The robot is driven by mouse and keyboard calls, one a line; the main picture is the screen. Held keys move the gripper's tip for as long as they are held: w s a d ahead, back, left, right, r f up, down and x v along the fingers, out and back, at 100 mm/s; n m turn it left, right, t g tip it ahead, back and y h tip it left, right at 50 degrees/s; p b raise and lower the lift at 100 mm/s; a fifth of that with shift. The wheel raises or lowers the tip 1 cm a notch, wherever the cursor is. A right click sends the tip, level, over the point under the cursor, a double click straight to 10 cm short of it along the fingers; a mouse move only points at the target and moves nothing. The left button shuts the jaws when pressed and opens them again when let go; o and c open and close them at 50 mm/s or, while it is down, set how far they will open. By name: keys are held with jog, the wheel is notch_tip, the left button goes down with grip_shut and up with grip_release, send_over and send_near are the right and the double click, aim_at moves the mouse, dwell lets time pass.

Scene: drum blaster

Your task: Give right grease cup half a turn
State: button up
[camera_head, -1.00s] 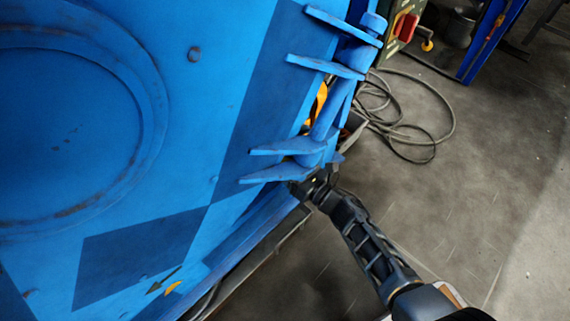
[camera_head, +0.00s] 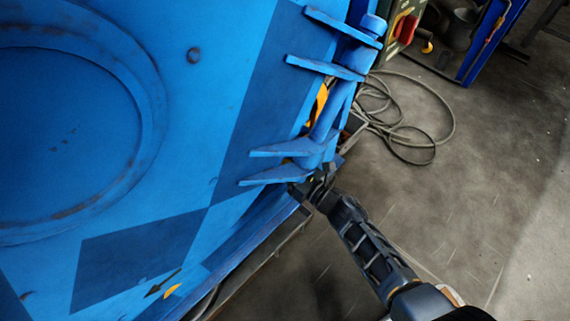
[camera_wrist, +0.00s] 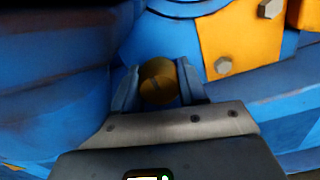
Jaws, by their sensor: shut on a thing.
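The grease cup (camera_wrist: 158,82) is a small brass round cap with a line across its face, in the middle of the wrist view. My gripper (camera_wrist: 160,88) is shut on it, one finger on each side. In the head view my gripper (camera_head: 312,185) reaches in beside the blue machine's lower hinge plates, and the cup is hidden there.
The blue machine door (camera_head: 70,130) with its hinge plates (camera_head: 290,147) fills the left. A yellow bolted plate (camera_wrist: 235,38) is close by at the upper right in the wrist view. A coiled cable (camera_head: 405,130) lies on the floor, which is otherwise open at right.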

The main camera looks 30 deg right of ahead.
jog(key=shift+m, duration=0.4)
